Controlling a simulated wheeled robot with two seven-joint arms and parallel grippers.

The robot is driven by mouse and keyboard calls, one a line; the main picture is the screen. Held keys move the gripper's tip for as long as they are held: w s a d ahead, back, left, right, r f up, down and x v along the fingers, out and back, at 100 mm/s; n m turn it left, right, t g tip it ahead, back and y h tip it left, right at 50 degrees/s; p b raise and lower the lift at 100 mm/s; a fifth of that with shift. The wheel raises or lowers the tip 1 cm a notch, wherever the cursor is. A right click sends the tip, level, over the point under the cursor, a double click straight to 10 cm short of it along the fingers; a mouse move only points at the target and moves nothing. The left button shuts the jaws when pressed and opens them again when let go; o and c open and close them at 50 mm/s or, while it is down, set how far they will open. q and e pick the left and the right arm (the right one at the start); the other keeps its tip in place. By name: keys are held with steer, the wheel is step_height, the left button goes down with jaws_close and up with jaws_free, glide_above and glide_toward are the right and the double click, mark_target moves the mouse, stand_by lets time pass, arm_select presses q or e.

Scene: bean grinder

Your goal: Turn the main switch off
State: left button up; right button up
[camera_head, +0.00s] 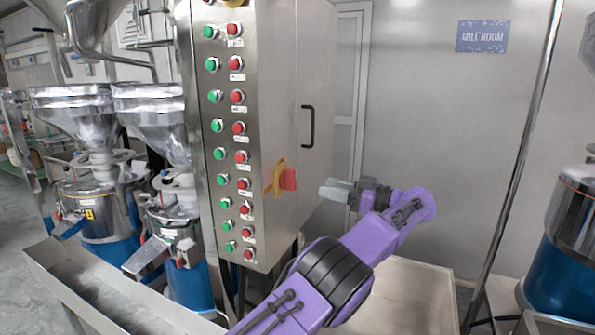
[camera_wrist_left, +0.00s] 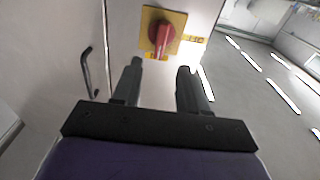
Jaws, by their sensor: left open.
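The main switch is a red rotary knob on a yellow plate, mounted on the side face of the steel control cabinet (camera_head: 318,70). The red knob (camera_head: 288,180) shows beside the cabinet's front edge in the head view. In the left wrist view the knob (camera_wrist_left: 162,36) is at the top centre, its grip roughly upright. My left gripper (camera_head: 334,190) is open and empty, to the right of the knob and apart from it. In the left wrist view its two fingers (camera_wrist_left: 159,70) point toward the knob, with a gap between them. My right gripper is not in view.
The cabinet front carries columns of green buttons (camera_head: 217,126) and red buttons (camera_head: 238,127). A black door handle (camera_head: 308,126) stands out above the left gripper. Steel grinders (camera_head: 150,105) stand at left. A thin metal pole (camera_head: 520,150) and a blue-based machine (camera_head: 570,265) stand at right.

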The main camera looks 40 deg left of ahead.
mark_target(295, 178)
arm_select(q)
steer(key=shift+h, duration=0.3)
steer(key=p+x, duration=0.1)
steer(key=x, duration=0.2)
steer(key=r+x, duration=0.1)
steer(key=x, duration=0.2)
steer(key=p+x, duration=0.1)
steer(key=x, duration=0.2)
steer(key=shift+s+r+p, duration=0.1)
steer(key=shift+r+p, duration=0.05)
steer(key=shift+p, duration=0.2)
steer(key=shift+s+a, duration=0.15)
steer(key=shift+a, duration=0.35)
steer(key=shift+f, duration=0.2)
jaws_close()
